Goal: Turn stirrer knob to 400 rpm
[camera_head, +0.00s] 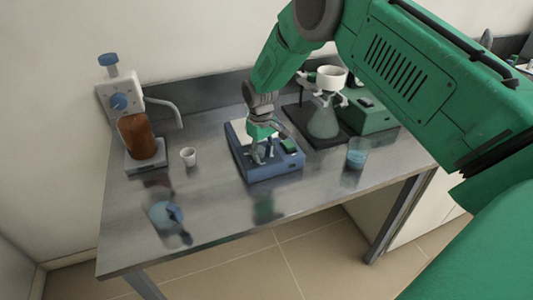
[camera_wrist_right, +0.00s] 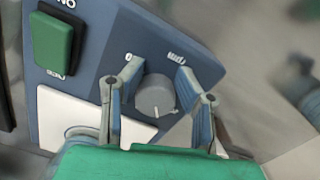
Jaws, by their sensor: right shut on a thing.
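The stirrer (camera_head: 277,171) is a blue box with a white top plate, standing on the middle of the metal bench. Its grey round knob (camera_wrist_right: 155,96) shows in the right wrist view, with a white pointer mark toward the bottom of the picture. My right gripper (camera_head: 262,155) reaches down over the stirrer's front. In the wrist view its two fingers (camera_wrist_right: 157,92) stand on either side of the knob, shut on it. The knob is too small to make out in the head view. The scale print beside it is too blurred to read. My left gripper is not in view.
A green switch (camera_wrist_right: 53,42) sits on the stirrer panel. A dispenser with a brown bottle (camera_head: 142,138) and a white cup (camera_head: 188,156) stand left. A filter flask (camera_head: 323,119) and a beaker of blue liquid (camera_head: 356,155) stand right.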

